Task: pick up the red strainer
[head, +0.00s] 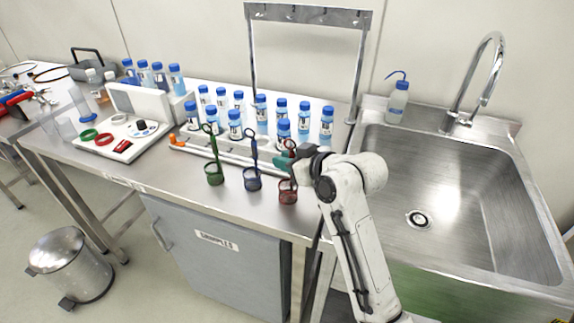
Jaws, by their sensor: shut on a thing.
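The red strainer (288,191) is a small dark-red mesh cup near the front right of the steel bench, close to the sink. My gripper (290,163) is at its upper part, shut on it; the fingers and wrist hide most of its handle. Whether the cup touches the bench top I cannot tell. A blue strainer (252,179) stands just left of it, with an upright looped handle. A green strainer (213,174) stands further left, also with an upright looped handle.
Several blue-capped bottles (235,125) stand behind the strainers. A white tray (85,148) with small parts lies at the left. A sink (450,190) with a tall tap and a wash bottle (397,103) is at the right. The bench's front edge is close below the strainers.

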